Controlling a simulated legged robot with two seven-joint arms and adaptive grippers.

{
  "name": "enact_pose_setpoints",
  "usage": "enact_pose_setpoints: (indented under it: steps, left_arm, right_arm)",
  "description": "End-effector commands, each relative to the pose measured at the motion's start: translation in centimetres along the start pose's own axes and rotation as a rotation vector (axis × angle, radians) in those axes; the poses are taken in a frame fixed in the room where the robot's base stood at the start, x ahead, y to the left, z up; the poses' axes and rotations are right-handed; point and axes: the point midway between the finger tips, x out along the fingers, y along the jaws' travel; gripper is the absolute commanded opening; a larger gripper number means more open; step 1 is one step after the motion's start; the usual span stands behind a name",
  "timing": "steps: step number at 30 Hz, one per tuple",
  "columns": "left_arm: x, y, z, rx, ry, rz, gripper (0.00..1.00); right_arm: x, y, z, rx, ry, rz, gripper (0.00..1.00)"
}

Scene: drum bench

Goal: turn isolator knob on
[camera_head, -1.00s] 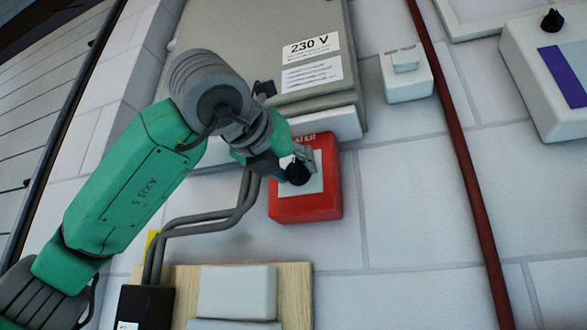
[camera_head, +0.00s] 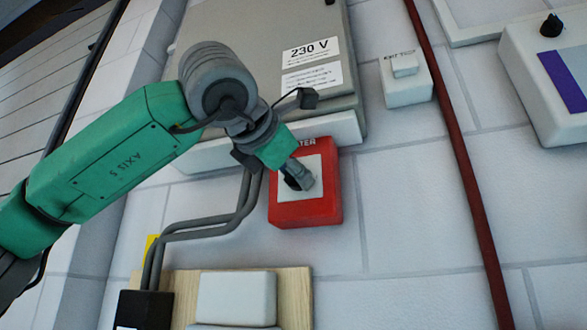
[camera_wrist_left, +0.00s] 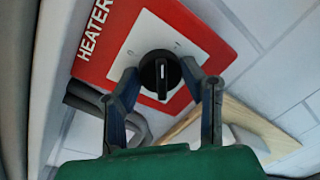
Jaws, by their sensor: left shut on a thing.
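The isolator is a red box (camera_head: 310,213) with a white face plate, fixed to the wall. Its label reads HEATER in the left wrist view, where the red plate (camera_wrist_left: 95,65) shows at the upper left. The round black knob (camera_wrist_left: 160,77) carries a white pointer line, upright in that picture. My left gripper (camera_wrist_left: 160,74) has one finger on each side of the knob and is shut on it. In the head view my left gripper (camera_head: 298,177) comes from the upper left and partly hides the knob. My right gripper is in neither view.
A grey cabinet (camera_head: 240,60) marked 230 V hangs above the red box. Grey conduits (camera_head: 200,225) run at its lower left. A white switch (camera_head: 406,85) and a dark red pipe (camera_head: 455,140) are to the right. A wooden board (camera_head: 297,290) is below.

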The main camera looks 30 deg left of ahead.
Motion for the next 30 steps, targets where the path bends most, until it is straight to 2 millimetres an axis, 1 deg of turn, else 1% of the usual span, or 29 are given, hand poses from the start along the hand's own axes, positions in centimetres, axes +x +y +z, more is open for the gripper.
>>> enact_pose_setpoints:
  steps: [6, 15, 21, 30]
  left_arm:
    - [0.1, 0.1, 0.1, 0.204, 0.023, 0.004, 0.08]
    - [0.1, -0.1, 0.1, 0.437, 0.043, 0.006, 0.08]
    - [0.1, -0.1, 0.0, 0.538, 0.052, 0.008, 0.07]
    - [0.2, -0.3, 0.0, 0.605, 0.058, 0.007, 0.07]
  right_arm:
    - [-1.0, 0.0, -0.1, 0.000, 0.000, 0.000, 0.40]
    - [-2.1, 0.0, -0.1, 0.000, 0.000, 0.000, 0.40]
    - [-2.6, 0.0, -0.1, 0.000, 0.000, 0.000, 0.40]
    - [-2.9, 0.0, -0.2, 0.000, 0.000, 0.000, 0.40]
